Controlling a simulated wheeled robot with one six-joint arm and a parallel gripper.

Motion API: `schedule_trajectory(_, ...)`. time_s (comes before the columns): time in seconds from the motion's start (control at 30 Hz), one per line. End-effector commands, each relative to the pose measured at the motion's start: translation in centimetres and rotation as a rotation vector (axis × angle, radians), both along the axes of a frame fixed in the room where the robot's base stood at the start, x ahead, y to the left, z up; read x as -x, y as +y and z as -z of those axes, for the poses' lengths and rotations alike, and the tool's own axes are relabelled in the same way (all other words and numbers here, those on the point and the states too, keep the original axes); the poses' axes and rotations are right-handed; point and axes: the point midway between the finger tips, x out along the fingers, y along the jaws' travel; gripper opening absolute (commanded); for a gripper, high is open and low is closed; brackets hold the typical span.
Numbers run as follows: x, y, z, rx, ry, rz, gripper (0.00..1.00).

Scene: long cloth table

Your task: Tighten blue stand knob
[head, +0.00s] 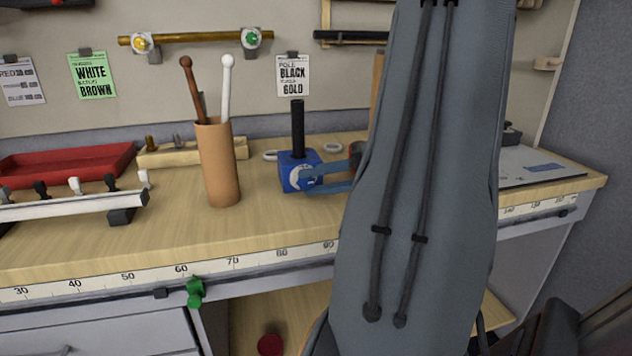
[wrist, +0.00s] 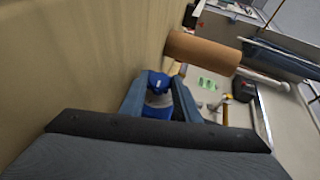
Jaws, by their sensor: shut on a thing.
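The blue stand (head: 290,180) is a block on the wooden bench with a black pole (head: 298,128) upright in it. A round pale knob (head: 297,176) shows on its front side, partly covered by my fingers. My gripper (head: 308,181) reaches in from the right with its two blue-grey fingers at the knob. In the wrist view, the fingers of my gripper (wrist: 158,92) stand on both sides of the knob, with the blue stand (wrist: 158,79) beyond. My gripper is shut on the knob. The contact itself is partly hidden, and the knob's turn cannot be told.
A brown cup (head: 217,165) with a brown and a white stick stands left of the stand. A red tray (head: 65,163), a white rack (head: 70,206) and a wooden block (head: 190,152) lie further left. My arm hides the bench to the right.

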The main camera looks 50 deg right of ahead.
Motion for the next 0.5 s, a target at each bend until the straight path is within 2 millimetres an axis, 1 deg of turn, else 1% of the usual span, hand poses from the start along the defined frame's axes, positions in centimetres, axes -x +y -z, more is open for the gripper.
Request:
schedule_trajectory(0.03,0.04,0.04,0.07,0.000,0.002,-0.001,0.07)
schedule_trajectory(0.07,0.04,0.04,0.07,0.000,0.002,-0.001,0.34)
schedule_trajectory(0.13,0.03,0.03,0.07,0.000,0.002,-0.001,0.46)
schedule_trajectory(0.17,0.03,0.03,0.08,0.000,0.002,-0.001,0.48)
schedule_trajectory(0.5,0.07,-0.03,0.16,0.002,0.004,0.001,0.48)
